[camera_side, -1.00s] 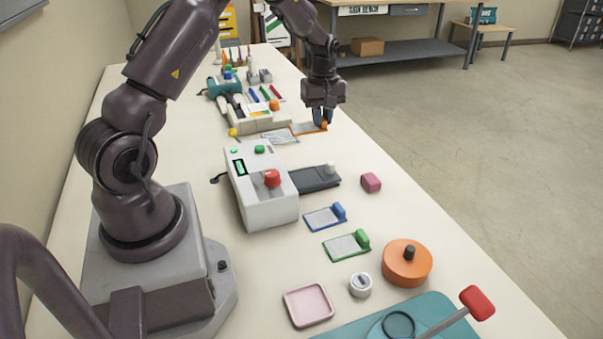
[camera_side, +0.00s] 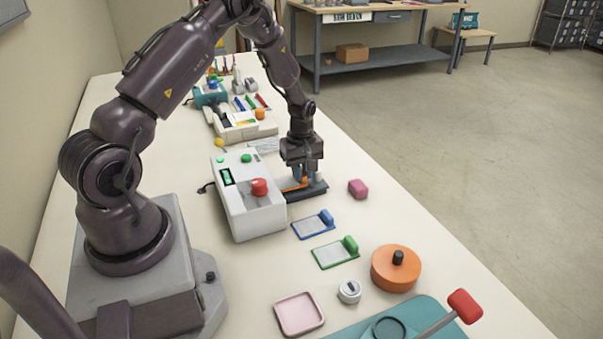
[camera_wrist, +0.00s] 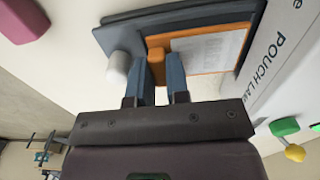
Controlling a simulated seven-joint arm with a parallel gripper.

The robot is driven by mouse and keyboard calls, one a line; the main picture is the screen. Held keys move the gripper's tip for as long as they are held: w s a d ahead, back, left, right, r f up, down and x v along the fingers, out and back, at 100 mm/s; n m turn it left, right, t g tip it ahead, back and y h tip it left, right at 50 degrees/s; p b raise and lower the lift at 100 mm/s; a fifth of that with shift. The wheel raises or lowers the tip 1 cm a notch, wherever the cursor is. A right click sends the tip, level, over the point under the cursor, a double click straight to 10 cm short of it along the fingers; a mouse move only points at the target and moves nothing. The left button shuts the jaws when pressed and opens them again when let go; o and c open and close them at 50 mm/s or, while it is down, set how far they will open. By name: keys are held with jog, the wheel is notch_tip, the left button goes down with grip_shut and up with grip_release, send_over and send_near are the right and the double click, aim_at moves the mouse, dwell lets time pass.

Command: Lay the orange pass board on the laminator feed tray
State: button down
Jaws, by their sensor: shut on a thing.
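The orange pass board (camera_wrist: 212,48), an orange frame around a pale card, lies within the outline of the dark grey feed tray (camera_wrist: 122,36) in the wrist view. My gripper (camera_wrist: 162,70) is shut on the orange block at the board's end. In the side view my gripper (camera_side: 304,179) is low over the feed tray (camera_side: 314,190), with a bit of the orange board (camera_side: 291,184) showing behind the fingers. I cannot tell for certain whether the board touches the tray. The laminator (camera_side: 243,209) is a white box with a red knob beside the tray.
A blue board (camera_side: 312,225) and a green board (camera_side: 334,253) lie in front of the tray. A pink block (camera_side: 358,188) sits to its right. A white knob (camera_wrist: 117,67) stands on the tray near my fingers. An orange round pot (camera_side: 396,268) is nearer the front.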

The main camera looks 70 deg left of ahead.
jog(key=shift+f, duration=0.3)
jog(key=shift+f, duration=0.1)
jog(key=c, duration=1.1)
grip_release()
jog(key=s+d+r+m+t, duration=0.15)
jog(key=d+r, duration=0.25)
jog(key=r, duration=0.7)
jog(key=d+r+m, duration=0.3)
jog(key=r, duration=0.8)
jog(key=s+d+r+m+t, duration=0.2)
jog(key=s+d+r+m, duration=0.3)
jog(key=s+d+m, duration=0.1)
jog(key=s+d+r+m+t, duration=0.2)
jog(key=s+d+r+m, duration=0.3)
jog(key=s+d+m, duration=0.2)
jog(key=s+d, duration=0.2)
jog(key=s, duration=0.1)
jog(key=shift+r, duration=0.2)
